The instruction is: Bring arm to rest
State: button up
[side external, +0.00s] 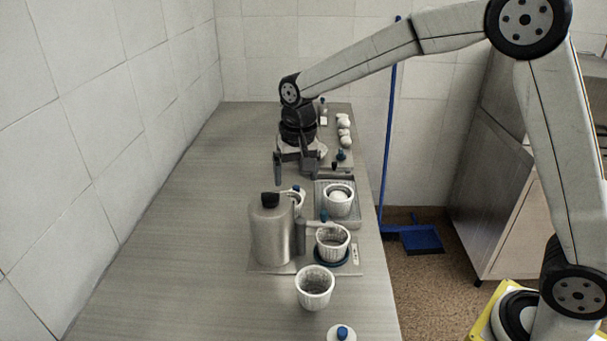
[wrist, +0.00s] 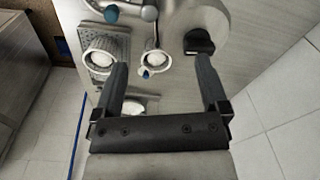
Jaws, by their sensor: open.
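My gripper (side external: 294,176) hangs above the far half of the counter, fingers pointing down, open and with nothing between its fingers. In the wrist view my gripper (wrist: 162,64) has its two fingers spread wide. A white perforated basket (side external: 338,208) with white contents stands in a grey tray; this basket also shows in the wrist view (wrist: 91,67). A second basket (side external: 333,252) stands on a dark round base, and a third basket (side external: 315,296) stands nearer the camera.
The jug has a black knob (wrist: 198,42) on top. Several white rounded pieces (side external: 344,130) lie at the counter's far right. A white lid with a blue knob (side external: 341,334) is at the front. A tiled wall (side external: 100,110) borders the left; the counter's left side is clear.

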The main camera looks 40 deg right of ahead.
jog(key=s+d+f+n+t, duration=0.1)
jog(key=s+d+f+n, duration=0.1)
jog(key=s, duration=0.7)
jog(key=s+d+f+n, duration=0.3)
jog(key=s+d+f, duration=0.1)
jog(key=s, duration=0.6)
jog(key=shift+s+f+t, duration=0.15)
jog(key=shift+f+t, duration=0.25)
jog(key=shift+f, duration=0.45)
jog(key=shift+d, duration=0.1)
